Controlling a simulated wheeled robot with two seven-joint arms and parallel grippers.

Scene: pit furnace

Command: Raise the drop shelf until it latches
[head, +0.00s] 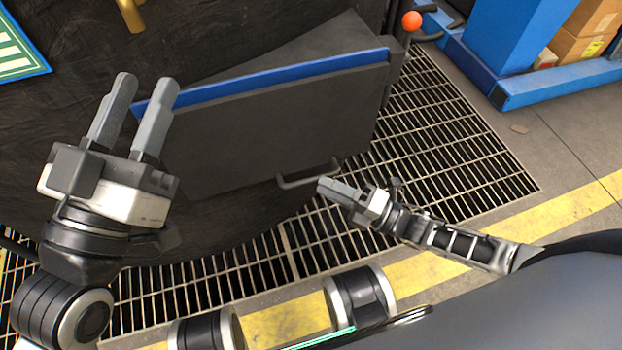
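The drop shelf (270,125) is a dark grey panel with a blue strip along its upper edge. It hangs tilted down from the dark furnace body in the middle of the head view. A grey bar handle (300,181) sits at its lower edge. My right gripper (322,186) is beside the right end of this handle. Its fingers look close together, and whether they are open or shut, or touch the handle, is unclear. My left gripper (144,84) is open and empty, its fingers pointing up at the left end of the shelf.
A red-orange ball knob (411,20) stands at the shelf's upper right corner. The floor has a metal grating (455,150) and a yellow stripe (560,218). A blue rack (515,45) with cardboard boxes (585,45) is at the upper right.

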